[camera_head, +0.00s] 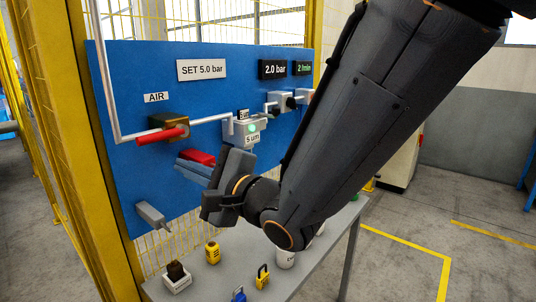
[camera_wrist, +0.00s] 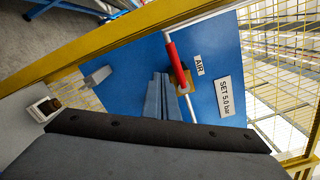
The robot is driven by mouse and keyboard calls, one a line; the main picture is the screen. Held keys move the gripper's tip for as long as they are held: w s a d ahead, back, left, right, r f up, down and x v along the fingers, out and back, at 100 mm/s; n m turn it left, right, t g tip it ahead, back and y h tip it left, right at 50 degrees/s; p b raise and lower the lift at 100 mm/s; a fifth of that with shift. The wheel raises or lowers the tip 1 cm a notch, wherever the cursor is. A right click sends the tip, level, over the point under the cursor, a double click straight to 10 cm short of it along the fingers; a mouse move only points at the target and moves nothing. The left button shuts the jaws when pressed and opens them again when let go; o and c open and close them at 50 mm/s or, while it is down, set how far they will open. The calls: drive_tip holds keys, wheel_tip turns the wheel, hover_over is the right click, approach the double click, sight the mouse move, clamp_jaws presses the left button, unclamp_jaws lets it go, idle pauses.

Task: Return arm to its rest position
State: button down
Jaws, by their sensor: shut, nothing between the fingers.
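My gripper (camera_head: 192,170) is in front of the blue board (camera_head: 120,90), its two grey-blue fingers together and empty. In the wrist view the shut fingers (camera_wrist: 162,98) point towards the board, beside the brass valve (camera_wrist: 181,80) with its red handle (camera_wrist: 173,55). In the head view the red handle (camera_head: 160,136) lies left of and above the fingers, with a gap between. A red part (camera_head: 200,157) shows just behind the fingers; I cannot tell whether they touch. My arm reaches down from the upper right and hides part of the board and table.
The grey table (camera_head: 230,262) below holds a yellow padlock (camera_head: 262,277), a yellow tagged item (camera_head: 212,253), a small white box (camera_head: 177,280) and a white cup (camera_head: 286,259). A grey nozzle (camera_head: 151,215) hangs on the board. A yellow post (camera_head: 80,150) stands at left.

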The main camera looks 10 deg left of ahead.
drive_tip(key=w+d+f+n+h+b, duration=0.1)
drive_tip(key=w+d+f+h, duration=0.3)
drive_tip(key=d, duration=0.3)
drive_tip(key=w+d+f+n+h, duration=0.2)
drive_tip(key=w+d+f+h, duration=0.1)
drive_tip(key=d+f, duration=0.45)
drive_tip(key=w+d+f+n+h+b, duration=0.1)
drive_tip(key=w+d+f+h, duration=0.25)
drive_tip(key=d, duration=0.45)
drive_tip(key=s+d+f+n+g+h, duration=0.1)
drive_tip(key=s+d+f+n+g, duration=0.1)
drive_tip(key=s+d+f, duration=0.2)
drive_tip(key=s+d+f+n+g+h+b, duration=0.1)
drive_tip(key=s+d+f+n+g+h, duration=0.1)
drive_tip(key=s+d, duration=0.4)
drive_tip(key=s+d+f+n+g+h, duration=0.2)
drive_tip(key=d+f, duration=0.4)
drive_tip(key=d, duration=0.4)
drive_tip(key=s+n+g, duration=0.1)
drive_tip(key=s, duration=0.1)
drive_tip(key=shift+s+d+n+g, duration=0.25)
drive_tip(key=shift+s+n+g, duration=0.05)
drive_tip(key=shift+s+n, duration=0.1)
